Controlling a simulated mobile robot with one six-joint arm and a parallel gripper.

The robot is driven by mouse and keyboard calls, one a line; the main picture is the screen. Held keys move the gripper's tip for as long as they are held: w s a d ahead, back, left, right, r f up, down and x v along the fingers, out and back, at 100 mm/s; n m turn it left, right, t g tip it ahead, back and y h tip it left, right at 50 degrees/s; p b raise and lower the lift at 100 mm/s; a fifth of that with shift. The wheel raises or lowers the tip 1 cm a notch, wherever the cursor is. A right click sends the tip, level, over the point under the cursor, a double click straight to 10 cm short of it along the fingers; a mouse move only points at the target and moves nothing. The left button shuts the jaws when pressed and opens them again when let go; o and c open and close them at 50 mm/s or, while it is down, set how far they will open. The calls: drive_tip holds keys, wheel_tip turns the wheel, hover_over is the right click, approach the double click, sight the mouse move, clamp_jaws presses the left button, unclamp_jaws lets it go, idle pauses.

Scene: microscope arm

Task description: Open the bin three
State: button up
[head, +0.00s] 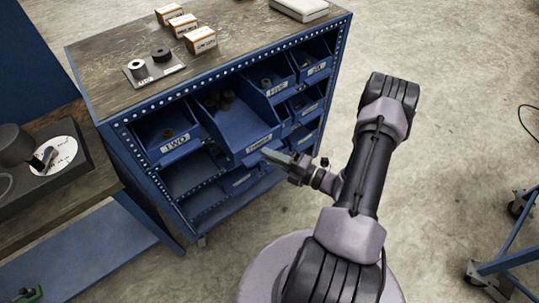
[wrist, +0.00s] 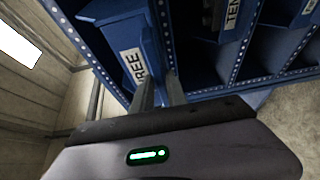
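Bin three (head: 236,124) is a blue bin in the upper row of the blue cabinet. It sticks out further than the bins beside it, with a few small dark parts inside. Its white label shows in the head view, and part of it, "REE", on the bin front (wrist: 133,58) in the wrist view. My gripper (head: 268,154) is at the lower right of the bin's front. In the wrist view the two fingers of my gripper (wrist: 161,88) stand apart, with the bin's edge just beyond or between them. Whether they touch it is unclear.
Bin two (head: 173,143) is to the left, and more labelled bins are to the right. The cabinet top (head: 115,75) carries small boxes, a plate with two cylinders and a white case. A side bench (head: 75,205) stands left. Open concrete floor (head: 450,110) lies right.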

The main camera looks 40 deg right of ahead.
drive_tip(key=shift+o, duration=1.2)
drive_tip(key=p+v, duration=0.3)
drive_tip(key=v, duration=1.4)
drive_tip(key=shift+s, duration=0.2)
drive_tip(key=shift+d, duration=0.1)
